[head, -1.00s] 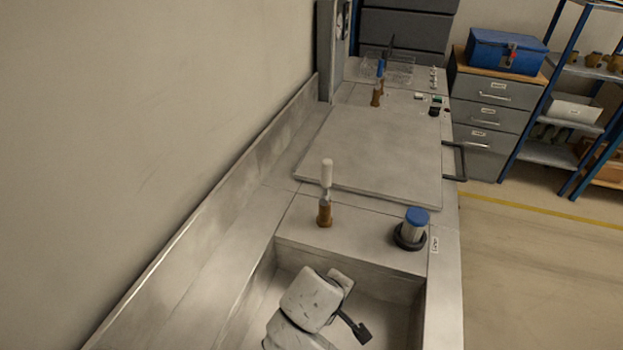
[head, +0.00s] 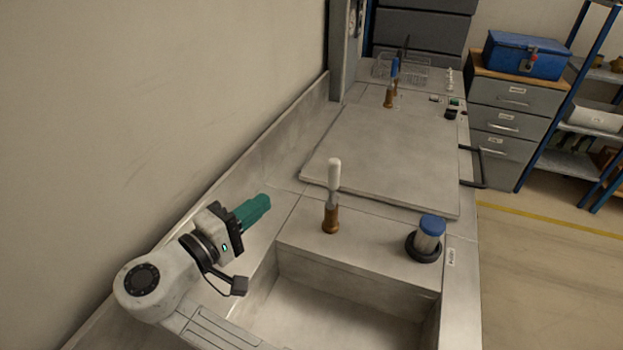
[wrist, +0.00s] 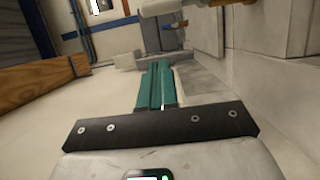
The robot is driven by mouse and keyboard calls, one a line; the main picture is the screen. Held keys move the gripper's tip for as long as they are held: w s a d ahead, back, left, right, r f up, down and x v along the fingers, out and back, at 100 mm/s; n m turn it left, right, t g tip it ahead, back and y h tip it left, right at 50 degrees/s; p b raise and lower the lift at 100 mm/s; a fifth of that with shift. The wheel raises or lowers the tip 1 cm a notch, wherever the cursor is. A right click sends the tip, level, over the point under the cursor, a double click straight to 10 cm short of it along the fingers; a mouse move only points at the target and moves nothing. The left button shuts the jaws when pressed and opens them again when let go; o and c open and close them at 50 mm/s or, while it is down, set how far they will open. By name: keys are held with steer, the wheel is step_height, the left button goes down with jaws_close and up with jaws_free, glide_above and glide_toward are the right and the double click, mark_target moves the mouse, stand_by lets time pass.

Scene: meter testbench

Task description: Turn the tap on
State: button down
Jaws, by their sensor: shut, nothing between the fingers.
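The nearer tap-like fitting (head: 332,195) stands upright on the bench ledge behind the sink, with a white top and a brown base. Its white top appears sideways at the upper edge of the wrist view (wrist: 160,8). A similar fitting with a blue top (head: 391,85) stands farther back. My gripper (head: 262,203) has green fingers, shut and empty, left of the nearer fitting and apart from it. The fingers also show mid-frame in the wrist view (wrist: 155,75).
The sink basin (head: 345,310) is empty in front. A blue-capped cylinder in a dark ring (head: 428,238) stands on the ledge's right. A flat panel (head: 385,160) covers the bench behind. The wall (head: 150,120) runs along the left. Drawers (head: 510,120) stand at the back right.

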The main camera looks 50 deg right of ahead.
steer(key=p, duration=0.3)
glide_toward(333, 184)
steer(key=w+d+r, duration=0.3)
steer(key=w+d, duration=0.1)
steer(key=w, duration=0.1)
steer(key=shift+s+d+f+p, duration=0.15)
steer(key=shift+s+d+p, duration=0.2)
steer(key=shift+s+d, duration=0.3)
steer(key=shift+s+d+f+p, duration=0.15)
steer(key=shift+s+d+p, duration=0.15)
steer(key=shift+s+d, duration=0.35)
